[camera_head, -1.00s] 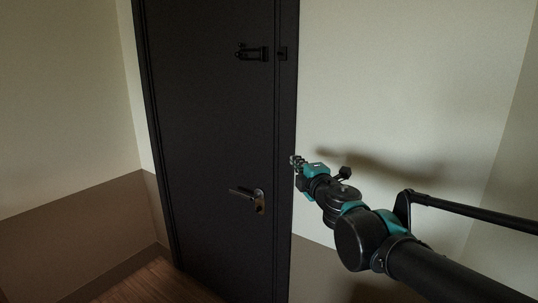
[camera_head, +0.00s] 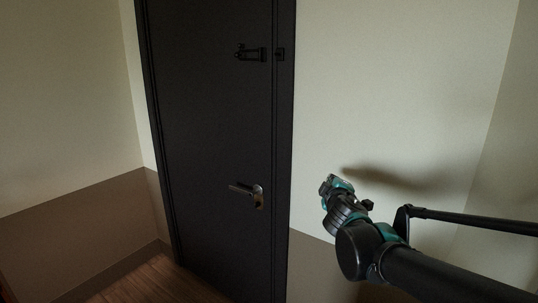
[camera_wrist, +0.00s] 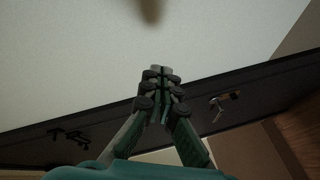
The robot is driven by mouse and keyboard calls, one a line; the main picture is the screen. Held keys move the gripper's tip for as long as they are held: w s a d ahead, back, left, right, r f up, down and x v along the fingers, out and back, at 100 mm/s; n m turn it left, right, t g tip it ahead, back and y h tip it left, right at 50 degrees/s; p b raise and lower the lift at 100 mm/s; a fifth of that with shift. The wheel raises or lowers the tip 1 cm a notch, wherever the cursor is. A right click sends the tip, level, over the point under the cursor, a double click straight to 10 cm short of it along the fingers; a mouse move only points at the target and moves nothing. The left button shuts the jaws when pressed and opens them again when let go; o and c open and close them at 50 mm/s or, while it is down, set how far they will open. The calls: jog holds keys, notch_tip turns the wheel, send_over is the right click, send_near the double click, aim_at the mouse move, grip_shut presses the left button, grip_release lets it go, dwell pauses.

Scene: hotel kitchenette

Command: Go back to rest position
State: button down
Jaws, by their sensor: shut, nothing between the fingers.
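My gripper (camera_head: 327,183) is in the right half of the head view, in front of the pale wall and to the right of the door frame. In the wrist view its two fingers (camera_wrist: 160,72) are together with nothing between them. It touches nothing that I can see. The arm reaches in from the lower right of the head view. In that view the fingers are small and partly hidden by the gripper's own body.
A dark closed door (camera_head: 205,130) stands left of my gripper, with a metal lever handle (camera_head: 247,193) and a black latch (camera_head: 250,54) above. The handle also shows in the wrist view (camera_wrist: 217,107). Wood floor (camera_head: 155,284) shows at the lower left.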

jog(key=s+d+f+m+g+h, duration=0.1)
jog(key=s+d+f+m+g, duration=0.25)
jog(key=f, duration=0.45)
jog(key=s+d+f+m+g+h, duration=0.1)
jog(key=s+d+f+m+g, duration=0.25)
jog(key=f, duration=0.55)
jog(key=s+a+f+m+g+y, duration=0.4)
jog(key=s+a+f+g, duration=0.1)
jog(key=s+a+f, duration=0.2)
notch_tip(320, 180, down, 2)
jog(key=shift+s+f, duration=0.15)
jog(key=shift+s, duration=0.7)
jog(key=c, duration=2.2)
grip_release()
jog(key=shift+a, duration=0.1)
